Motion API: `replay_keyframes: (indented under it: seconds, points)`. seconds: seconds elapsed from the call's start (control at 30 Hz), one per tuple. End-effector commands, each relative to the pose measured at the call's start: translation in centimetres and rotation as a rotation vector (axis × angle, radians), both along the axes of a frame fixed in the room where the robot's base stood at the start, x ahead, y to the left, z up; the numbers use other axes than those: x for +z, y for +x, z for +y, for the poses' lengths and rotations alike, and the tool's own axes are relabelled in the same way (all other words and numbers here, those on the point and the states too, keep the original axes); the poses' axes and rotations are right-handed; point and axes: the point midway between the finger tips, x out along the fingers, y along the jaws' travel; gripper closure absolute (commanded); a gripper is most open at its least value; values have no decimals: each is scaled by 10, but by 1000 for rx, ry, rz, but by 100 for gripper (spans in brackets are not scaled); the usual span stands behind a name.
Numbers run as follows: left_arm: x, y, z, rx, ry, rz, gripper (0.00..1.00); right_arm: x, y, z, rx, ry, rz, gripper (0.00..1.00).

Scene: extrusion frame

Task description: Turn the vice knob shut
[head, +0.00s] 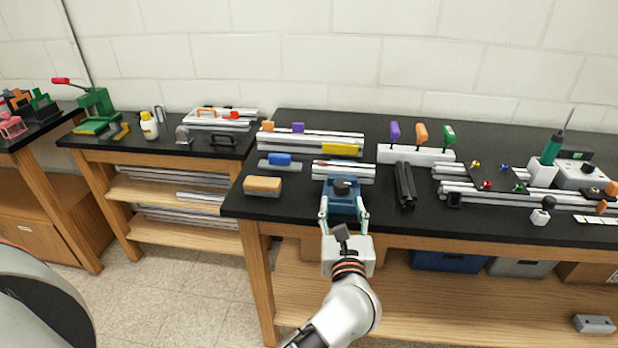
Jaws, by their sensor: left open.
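The vice (342,203) is a blue block at the front edge of the black bench, with a dark round knob (342,187) on top. My left gripper (344,212) reaches up to it from the front. Its two pale teal fingers are spread wide, one on each side of the vice's front part. I cannot tell whether the fingers touch the vice. The gripper holds nothing that I can see. The knob is in plain view, but the vice's lower front is partly hidden by the gripper. My right gripper is not in view.
Left of the vice lies a tan block (262,186); right of it are black bars (405,185). Behind it are aluminium extrusions (343,170) and a white rack (416,154) with coloured handles. Bare black bench top lies between the tan block and the vice.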

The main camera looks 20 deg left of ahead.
Motion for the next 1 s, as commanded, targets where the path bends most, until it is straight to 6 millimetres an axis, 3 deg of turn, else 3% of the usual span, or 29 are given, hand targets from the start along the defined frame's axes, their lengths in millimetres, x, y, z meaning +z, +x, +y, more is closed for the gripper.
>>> replay_keyframes:
  seconds: [0.13,0.6,0.97,1.0]
  points:
    - [0,11,-3,-7,4,2,54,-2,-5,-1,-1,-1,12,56]
    - [-1,68,22,-6,3,2,54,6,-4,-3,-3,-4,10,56]
    - [-2,74,25,-5,1,2,54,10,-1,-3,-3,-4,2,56]
    - [-2,74,25,-5,1,2,59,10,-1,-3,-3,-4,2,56]
